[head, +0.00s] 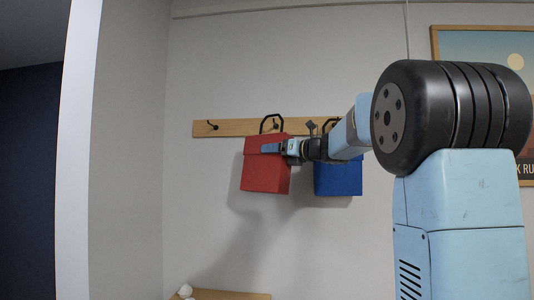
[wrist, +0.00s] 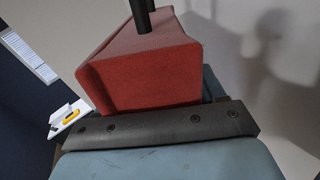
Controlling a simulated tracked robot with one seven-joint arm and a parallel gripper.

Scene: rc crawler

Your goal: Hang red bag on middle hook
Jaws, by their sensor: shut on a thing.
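The red bag (head: 264,172) is up against the wall area in the head view, slightly tilted, with its black handle (head: 271,118) standing up in front of the hook rail (head: 235,128). My gripper (head: 275,148) is shut on the upper part of the red bag from the right. The middle hook (head: 275,126) shows within the handle's outline; I cannot tell whether the handle is over it. In the wrist view the red bag (wrist: 150,82) fills the middle, its black handle (wrist: 141,14) cut off at the top edge.
A blue bag (head: 338,178) hangs at the rail's right part, partly behind my arm. The left hook (head: 212,125) is empty. A framed picture (head: 480,42) is on the wall at right. A wooden surface with a white object (head: 185,291) stands below. Wall left of the red bag is clear.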

